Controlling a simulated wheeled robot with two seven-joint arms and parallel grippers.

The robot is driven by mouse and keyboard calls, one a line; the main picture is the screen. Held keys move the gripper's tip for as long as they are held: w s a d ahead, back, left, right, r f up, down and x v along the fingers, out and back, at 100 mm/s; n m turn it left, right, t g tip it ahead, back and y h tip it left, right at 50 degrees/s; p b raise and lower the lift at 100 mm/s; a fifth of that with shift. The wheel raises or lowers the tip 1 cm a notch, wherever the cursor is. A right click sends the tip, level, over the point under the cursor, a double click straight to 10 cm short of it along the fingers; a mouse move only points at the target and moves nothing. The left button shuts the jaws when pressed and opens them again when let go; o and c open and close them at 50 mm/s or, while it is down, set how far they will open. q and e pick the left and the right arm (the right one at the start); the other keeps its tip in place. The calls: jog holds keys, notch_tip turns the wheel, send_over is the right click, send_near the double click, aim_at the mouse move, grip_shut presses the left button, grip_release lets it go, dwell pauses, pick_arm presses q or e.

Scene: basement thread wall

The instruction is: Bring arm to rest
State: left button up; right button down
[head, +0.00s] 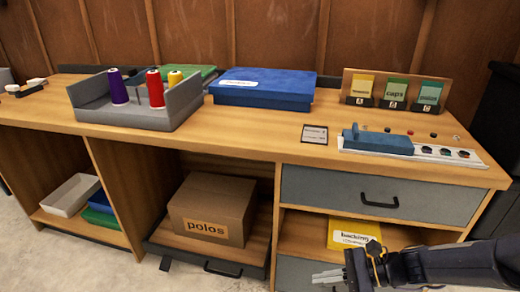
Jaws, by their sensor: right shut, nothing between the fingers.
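My right gripper (330,278) shows at the bottom right, with its arm coming in from the right edge. Its fingers are together and hold nothing. It is in front of the bench's lower part, below the grey drawer (385,192) and near the open shelf with a yellow "backing" packet (353,233). It appears apart from the bench. My left gripper is not in view.
The wooden bench (250,135) bears a grey tray (130,118) with purple, red and yellow thread cones, a blue box (262,88), a card rack (395,92) and a blue-handled device (378,140). A "polos" carton (210,207) sits below. Floor shows at bottom left.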

jog(key=s+d+r+n+t+h, duration=0.25)
jog(key=s+r+n+h, duration=0.2)
jog(key=s+n, duration=0.35)
jog(key=s+d+r+n+t+h, duration=0.1)
jog(key=s+d+r+n+h, duration=0.3)
jog(key=s+n, duration=0.4)
notch_tip(320, 180, up, 33)
jog(key=w+n+p, duration=0.1)
jog(key=p, duration=3.1)
jog(key=shift+a+f+h+p, duration=0.15)
jog(key=shift+a+h+p, duration=0.2)
jog(key=shift+a, duration=0.1)
